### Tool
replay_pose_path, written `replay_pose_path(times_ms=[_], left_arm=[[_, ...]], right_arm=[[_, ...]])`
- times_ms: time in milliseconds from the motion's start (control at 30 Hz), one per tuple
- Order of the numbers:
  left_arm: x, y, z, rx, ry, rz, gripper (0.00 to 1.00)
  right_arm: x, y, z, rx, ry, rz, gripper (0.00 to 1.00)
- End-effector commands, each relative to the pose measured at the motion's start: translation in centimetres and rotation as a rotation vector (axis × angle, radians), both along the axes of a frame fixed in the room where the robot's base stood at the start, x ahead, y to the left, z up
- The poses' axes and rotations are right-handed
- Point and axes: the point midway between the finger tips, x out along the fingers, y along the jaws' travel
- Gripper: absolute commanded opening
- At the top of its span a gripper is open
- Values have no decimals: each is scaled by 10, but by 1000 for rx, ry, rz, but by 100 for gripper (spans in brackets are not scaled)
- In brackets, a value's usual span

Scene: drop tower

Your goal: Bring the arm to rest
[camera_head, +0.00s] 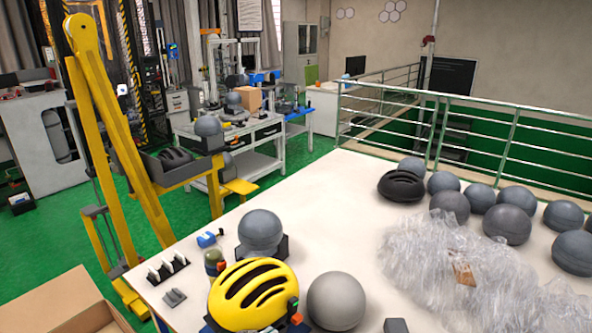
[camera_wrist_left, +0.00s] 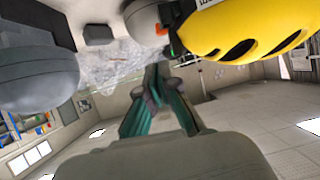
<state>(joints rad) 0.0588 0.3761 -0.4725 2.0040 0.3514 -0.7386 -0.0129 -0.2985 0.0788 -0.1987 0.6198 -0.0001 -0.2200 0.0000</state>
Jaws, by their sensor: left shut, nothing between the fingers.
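My left gripper (camera_wrist_left: 153,88) shows in the left wrist view, its two dark green fingers closed together with nothing between them. That view is upside down, with the ceiling at the bottom. The yellow helmet (camera_wrist_left: 245,30) is at its upper right, apart from the fingers in the picture. A grey headform (camera_wrist_left: 35,75) is at its left edge. Neither gripper can be made out in the head view. There the yellow helmet (camera_head: 250,292) sits at the near edge of the white table (camera_head: 310,205). My right gripper is not in view.
A grey ball (camera_head: 336,301) is beside the helmet, and a grey headform (camera_head: 261,231) stands behind it. Clear plastic wrap (camera_head: 440,255), a black helmet (camera_head: 401,185) and several grey balls (camera_head: 507,224) fill the table's right. A yellow frame (camera_head: 120,140) stands left. The table's middle is clear.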

Motion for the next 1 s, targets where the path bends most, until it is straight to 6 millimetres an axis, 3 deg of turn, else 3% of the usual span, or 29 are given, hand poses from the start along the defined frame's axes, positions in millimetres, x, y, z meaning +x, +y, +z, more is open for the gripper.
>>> replay_pose_path(times_ms=[100, 300, 700, 767, 1000], left_arm=[[-57, 21, -32, 59, 180, 84, 0], [-135, 68, -61, 166, 426, 227, 0], [-238, 126, -76, 285, 726, 409, 0], [-252, 134, -75, 301, 765, 435, 0], [-239, 132, -137, 312, 788, 429, 0]], right_arm=[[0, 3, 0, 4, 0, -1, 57], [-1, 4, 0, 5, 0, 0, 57], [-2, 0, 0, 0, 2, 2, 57], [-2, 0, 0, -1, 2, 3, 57], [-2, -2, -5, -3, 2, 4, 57]])
